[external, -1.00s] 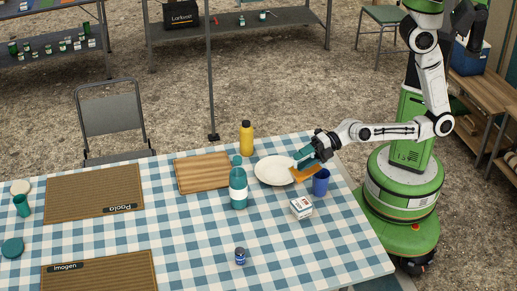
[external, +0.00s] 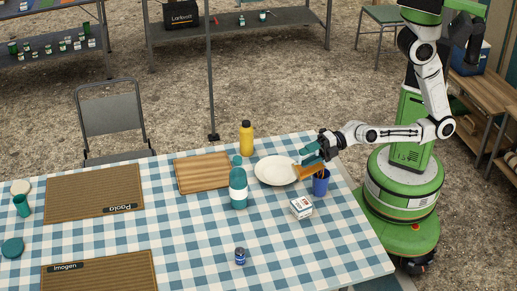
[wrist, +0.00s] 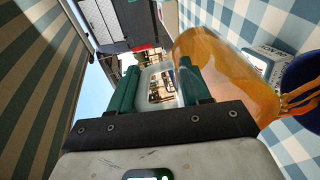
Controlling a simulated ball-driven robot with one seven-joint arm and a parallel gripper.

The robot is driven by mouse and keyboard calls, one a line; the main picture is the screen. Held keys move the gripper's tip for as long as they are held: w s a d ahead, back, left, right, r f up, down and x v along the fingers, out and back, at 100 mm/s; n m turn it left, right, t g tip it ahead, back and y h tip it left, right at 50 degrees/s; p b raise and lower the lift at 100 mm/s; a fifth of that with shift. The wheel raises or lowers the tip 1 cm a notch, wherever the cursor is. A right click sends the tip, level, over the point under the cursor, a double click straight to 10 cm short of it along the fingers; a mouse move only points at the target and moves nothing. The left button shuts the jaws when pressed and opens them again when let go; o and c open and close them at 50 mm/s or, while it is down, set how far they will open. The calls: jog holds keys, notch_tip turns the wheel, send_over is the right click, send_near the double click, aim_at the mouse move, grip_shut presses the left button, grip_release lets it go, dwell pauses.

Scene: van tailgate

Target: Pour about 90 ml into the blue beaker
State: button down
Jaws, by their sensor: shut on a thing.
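The blue beaker (external: 321,186) stands upright on the checked tablecloth near the table's right end; part of it shows at the right edge of the wrist view (wrist: 306,76). My gripper (external: 314,156) is shut on a clear container of orange liquid (external: 307,171), held tilted beside and above the beaker. In the wrist view the container (wrist: 225,65) lies nearly sideways beyond my teal fingers (wrist: 160,85). Orange strands of liquid (wrist: 299,101) run from its mouth end toward the beaker. The liquid level inside the beaker is hidden.
A white plate (external: 275,171) lies just left of the container. A small white box (external: 301,207) stands in front of the beaker. A teal bottle (external: 238,188), a yellow bottle (external: 246,138) and a wooden board (external: 203,173) are farther left. The front right of the table is clear.

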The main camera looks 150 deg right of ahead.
aim_at(302, 162)
jog(key=shift+s+a+r+t+b, duration=0.1)
jog(key=shift+s+t+b, duration=0.2)
jog(key=shift+b, duration=0.5)
